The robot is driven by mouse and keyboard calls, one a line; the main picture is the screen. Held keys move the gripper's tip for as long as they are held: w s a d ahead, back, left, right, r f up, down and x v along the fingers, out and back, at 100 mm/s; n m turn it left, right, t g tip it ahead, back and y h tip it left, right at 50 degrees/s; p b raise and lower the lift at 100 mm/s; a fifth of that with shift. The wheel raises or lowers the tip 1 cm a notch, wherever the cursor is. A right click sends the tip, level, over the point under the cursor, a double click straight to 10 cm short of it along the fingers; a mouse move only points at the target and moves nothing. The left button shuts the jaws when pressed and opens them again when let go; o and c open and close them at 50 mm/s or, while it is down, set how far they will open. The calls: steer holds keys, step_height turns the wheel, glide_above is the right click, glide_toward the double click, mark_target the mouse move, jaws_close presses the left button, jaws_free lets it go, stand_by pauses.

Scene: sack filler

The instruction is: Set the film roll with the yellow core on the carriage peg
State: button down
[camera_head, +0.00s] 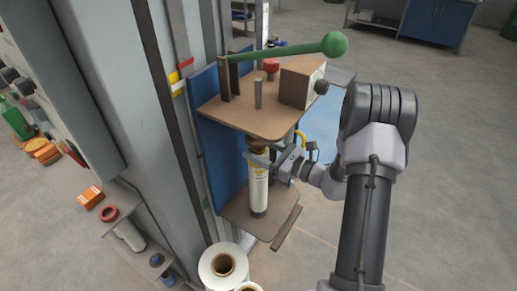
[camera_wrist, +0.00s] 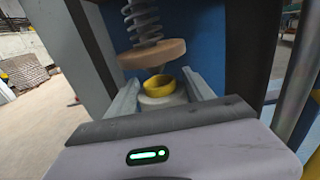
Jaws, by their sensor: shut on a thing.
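The film roll with the yellow core (camera_wrist: 174,80) is a tall white cylinder, upright between my gripper's fingers (camera_wrist: 162,92) in the wrist view. In the head view my gripper (camera_head: 262,161) is shut on the upper part of this roll (camera_head: 258,188), reaching in from the right. The roll's lower end is at or just above the brown lower carriage plate (camera_head: 238,212); I cannot tell whether it touches. The peg is hidden. A tan disc on a spring (camera_wrist: 152,54) hangs above the roll, with a small gap to the yellow core.
The brown upper plate (camera_head: 215,110), with a green-knobbed lever (camera_head: 334,44), sits over the roll. A blue back panel (camera_head: 203,135) stands behind it. Another white roll with a brown core (camera_head: 223,265) stands at the bottom. Pegs and small items line the left side.

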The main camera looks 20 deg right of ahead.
steer(key=shift+f+b, duration=1.4)
steer(key=shift+f, duration=0.4)
steer(key=shift+c, duration=1.5)
jaws_free()
steer(key=p+v, duration=0.4)
steer(key=v, duration=1.3)
steer(key=s+a+r+n+g, duration=0.3)
steer(key=a+r+n+g, duration=0.3)
steer(key=a, duration=0.4)
steer(key=s+a+r+n+g, duration=0.2)
steer(key=a+r+n+g, duration=0.35)
steer(key=a+n, duration=0.35)
steer(key=s+a+r+n+t+h, duration=0.2)
steer(key=s+a+r+n+h, duration=0.3)
steer(key=s+n, duration=0.5)
steer(key=r+h, duration=0.2)
steer(key=shift+a+h, duration=0.2)
steer(key=shift+h, duration=0.2)
